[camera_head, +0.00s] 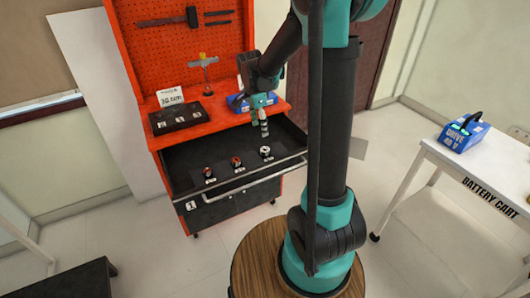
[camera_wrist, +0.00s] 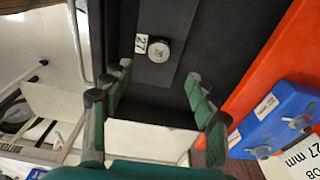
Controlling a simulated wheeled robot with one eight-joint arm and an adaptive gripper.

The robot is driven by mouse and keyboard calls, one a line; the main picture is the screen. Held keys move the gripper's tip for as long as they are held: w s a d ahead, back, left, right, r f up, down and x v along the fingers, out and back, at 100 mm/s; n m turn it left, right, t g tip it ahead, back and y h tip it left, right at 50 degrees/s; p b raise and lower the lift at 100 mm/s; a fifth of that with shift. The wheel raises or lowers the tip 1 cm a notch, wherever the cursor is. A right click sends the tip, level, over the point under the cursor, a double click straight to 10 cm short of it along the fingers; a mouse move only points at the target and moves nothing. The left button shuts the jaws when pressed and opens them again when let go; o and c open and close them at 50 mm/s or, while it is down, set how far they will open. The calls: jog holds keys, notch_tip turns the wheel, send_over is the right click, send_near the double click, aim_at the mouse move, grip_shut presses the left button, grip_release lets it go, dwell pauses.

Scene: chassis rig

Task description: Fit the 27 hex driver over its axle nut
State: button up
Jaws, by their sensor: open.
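A round grey metal piece, which I take for the 27 hex driver (camera_wrist: 161,50), sits on a dark mat in the drawer beside a tag marked 27. In the head view, the rightmost piece in the drawer (camera_head: 265,151) appears to be the same one. My gripper (camera_head: 264,127) hangs above the drawer, apart from that piece. In the wrist view its fingers (camera_wrist: 158,75) are spread with nothing between them. A blue block (camera_wrist: 283,115) with labelled metal studs or nuts stands at the right; which one is the 27 axle nut is unclear.
The drawer (camera_head: 238,184) is pulled out of the orange cart; two red-and-dark pieces (camera_head: 208,172) (camera_head: 237,162) sit to the left. A black tray (camera_head: 178,119) and a T-handled tool (camera_head: 205,75) are on the cart top. A battery cart (camera_head: 480,175) stands right.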

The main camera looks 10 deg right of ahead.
send_over(265, 149)
jog(key=s+a, duration=0.1)
jog(key=a, duration=0.1)
jog(key=f, duration=0.7)
jog(key=shift+s+d+f, duration=0.1)
jog(key=shift+d+f, duration=0.05)
jog(key=shift+d, duration=0.1)
jog(key=shift+d+f, duration=0.2)
jog(key=shift+f, duration=0.65)
jog(key=shift+d+f, duration=0.2)
jog(key=shift+f, duration=0.7)
jog(key=shift+d+f, duration=0.2)
jog(key=shift+f, duration=0.65)
jog(key=shift+c, duration=0.2)
jog(key=c, duration=1.3)
